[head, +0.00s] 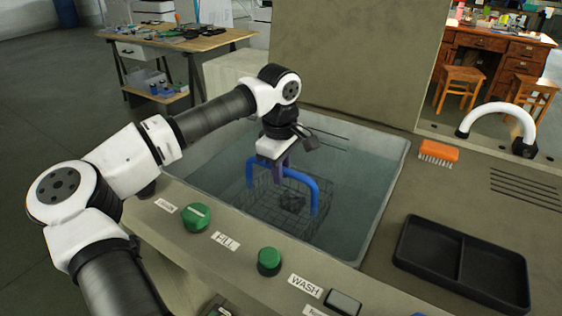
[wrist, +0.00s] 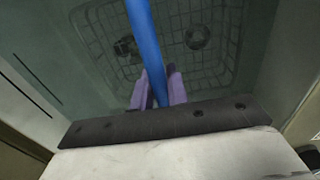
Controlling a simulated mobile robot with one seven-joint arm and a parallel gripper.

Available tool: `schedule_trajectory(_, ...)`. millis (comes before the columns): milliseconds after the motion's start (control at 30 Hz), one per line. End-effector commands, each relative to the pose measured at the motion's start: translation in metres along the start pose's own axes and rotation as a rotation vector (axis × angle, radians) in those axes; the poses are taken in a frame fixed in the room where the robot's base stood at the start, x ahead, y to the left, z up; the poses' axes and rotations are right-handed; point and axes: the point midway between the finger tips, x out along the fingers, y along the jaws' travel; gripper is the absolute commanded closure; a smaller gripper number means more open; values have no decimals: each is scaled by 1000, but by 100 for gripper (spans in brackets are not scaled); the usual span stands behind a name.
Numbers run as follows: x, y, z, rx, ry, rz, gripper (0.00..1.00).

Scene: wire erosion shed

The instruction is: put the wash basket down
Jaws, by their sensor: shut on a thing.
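The wash basket (head: 262,205) is a dark wire basket with a thick blue arched handle (head: 297,177). It is inside the sunken wash tank (head: 372,180), low between its walls. My gripper (head: 280,170) is above the basket, shut on the blue handle. In the wrist view the two purple fingers of my gripper (wrist: 160,90) stand on either side of the blue handle (wrist: 143,40), with the wire basket (wrist: 165,68) below. Dark parts lie in the basket. I cannot tell whether the basket's underside touches the tank floor.
Green knobs (head: 195,217) (head: 269,261) and labels line the tank's front edge. To the right are a black divided tray (head: 462,262), an orange brush (head: 438,153) and a white curved pipe (head: 500,108). A tall grey panel (head: 350,60) rises behind the tank.

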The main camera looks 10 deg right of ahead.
Motion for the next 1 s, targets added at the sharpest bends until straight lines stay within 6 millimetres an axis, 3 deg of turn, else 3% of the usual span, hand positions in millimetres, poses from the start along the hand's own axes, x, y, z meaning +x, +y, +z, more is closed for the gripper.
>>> schedule_trajectory(233,30,-1,0,0,-2,2,100)
schedule_trajectory(600,34,-1,0,0,0,2,100)
schedule_trajectory(633,35,-2,0,0,-1,-1,80)
schedule_trajectory(767,35,-2,0,0,-1,-1,63)
schedule_trajectory(1000,34,-2,0,0,-1,-1,63)
